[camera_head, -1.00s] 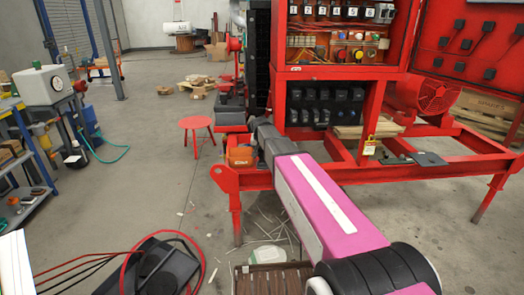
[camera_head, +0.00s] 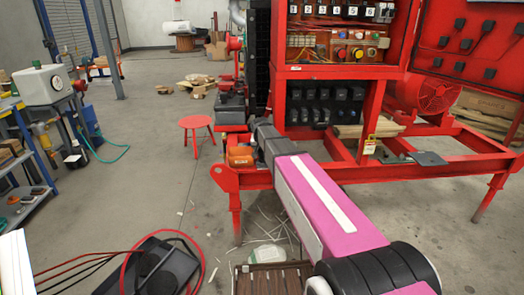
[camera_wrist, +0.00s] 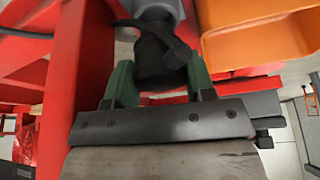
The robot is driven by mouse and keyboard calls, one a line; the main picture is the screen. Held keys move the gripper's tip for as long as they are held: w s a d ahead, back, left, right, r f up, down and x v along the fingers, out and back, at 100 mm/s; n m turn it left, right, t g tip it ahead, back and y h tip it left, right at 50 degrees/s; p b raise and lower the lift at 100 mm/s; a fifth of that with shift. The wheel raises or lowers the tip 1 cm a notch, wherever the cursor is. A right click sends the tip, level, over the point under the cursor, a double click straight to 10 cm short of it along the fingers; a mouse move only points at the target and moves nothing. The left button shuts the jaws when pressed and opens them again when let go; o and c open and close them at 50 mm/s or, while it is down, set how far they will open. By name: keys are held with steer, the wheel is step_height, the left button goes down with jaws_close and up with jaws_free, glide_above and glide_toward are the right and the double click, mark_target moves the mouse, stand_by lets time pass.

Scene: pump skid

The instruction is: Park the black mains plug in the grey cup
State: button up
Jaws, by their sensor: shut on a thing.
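In the wrist view my gripper (camera_wrist: 160,68) has its green fingers shut on the black mains plug (camera_wrist: 154,62). A dark cable bends away from the plug to the upper left. A grey rounded part (camera_wrist: 160,9), likely the grey cup, shows just beyond the plug at the top edge. The plug overlaps it in the picture, and I cannot tell whether they touch or whether the plug is inside. In the head view my arm reaches to the red skid frame, and its wrist hides the fingers, plug and cup.
An orange bin (camera_wrist: 262,32) is close to the right of my gripper; it also shows in the head view (camera_head: 240,155). Red frame members (camera_head: 330,178) surround the spot. A red stool (camera_head: 196,124) stands left of the skid. Open floor lies to the left.

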steer(key=shift+f, duration=1)
stand_by(0.3)
steer(key=o, duration=1.1)
steer(key=v, duration=1.1)
steer(key=shift+f, duration=0.1)
steer(key=shift+s, duration=0.1)
